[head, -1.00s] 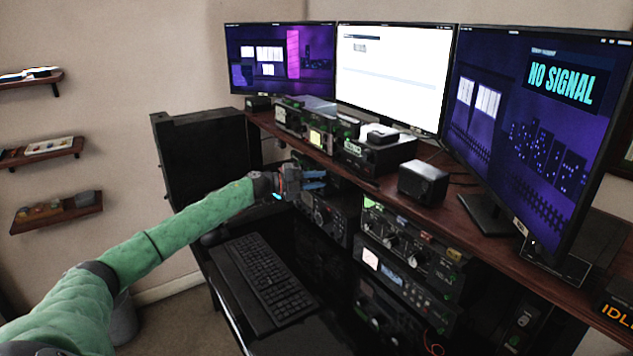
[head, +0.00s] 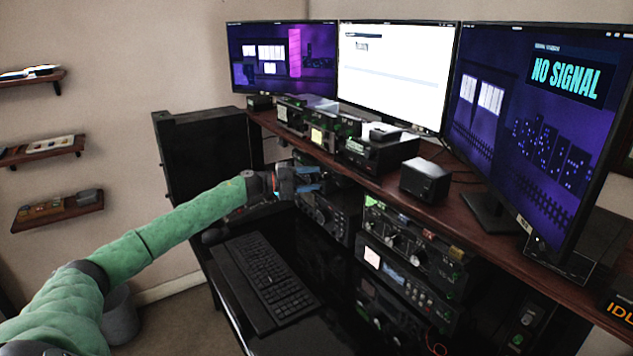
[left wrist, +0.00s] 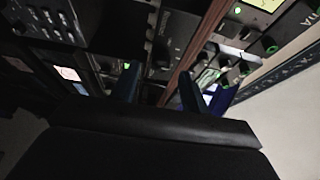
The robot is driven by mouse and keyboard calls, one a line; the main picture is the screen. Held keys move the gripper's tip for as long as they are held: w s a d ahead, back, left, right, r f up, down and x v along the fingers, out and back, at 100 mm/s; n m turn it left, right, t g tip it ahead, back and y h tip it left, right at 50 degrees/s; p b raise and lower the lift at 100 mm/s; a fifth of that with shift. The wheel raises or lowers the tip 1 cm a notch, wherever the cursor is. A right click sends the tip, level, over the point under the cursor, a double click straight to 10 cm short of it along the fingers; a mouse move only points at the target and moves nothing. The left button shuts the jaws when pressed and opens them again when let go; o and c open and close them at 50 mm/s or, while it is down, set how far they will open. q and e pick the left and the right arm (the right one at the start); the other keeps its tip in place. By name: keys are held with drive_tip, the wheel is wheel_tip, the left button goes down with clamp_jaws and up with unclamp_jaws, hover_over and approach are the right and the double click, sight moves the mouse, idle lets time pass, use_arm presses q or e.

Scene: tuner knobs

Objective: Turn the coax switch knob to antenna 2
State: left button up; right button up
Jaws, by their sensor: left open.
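My left gripper (head: 309,180) is open and empty, in front of the radio gear below the desk's shelf. Its two bluish fingers also show in the left wrist view (left wrist: 158,88), apart, with equipment panels beyond them. I cannot tell for sure which knob is the coax switch knob; its label is not readable in either view. A tuner unit with several knobs (head: 405,238) stands under the shelf, right of the gripper. A dark radio (head: 330,215) stands just below and behind the gripper, partly covered by it. My right gripper is not in view.
The wooden shelf (head: 385,183) runs above the gear, with several small devices and three monitors on it. A black speaker-like box (head: 425,181) sits near its front edge. A keyboard (head: 262,282) lies on the dark desk. Open air lies left of the gear.

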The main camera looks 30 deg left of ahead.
use_arm(q)
drive_tip(key=shift+b+v, duration=0.75)
drive_tip(key=shift+v, duration=1.9)
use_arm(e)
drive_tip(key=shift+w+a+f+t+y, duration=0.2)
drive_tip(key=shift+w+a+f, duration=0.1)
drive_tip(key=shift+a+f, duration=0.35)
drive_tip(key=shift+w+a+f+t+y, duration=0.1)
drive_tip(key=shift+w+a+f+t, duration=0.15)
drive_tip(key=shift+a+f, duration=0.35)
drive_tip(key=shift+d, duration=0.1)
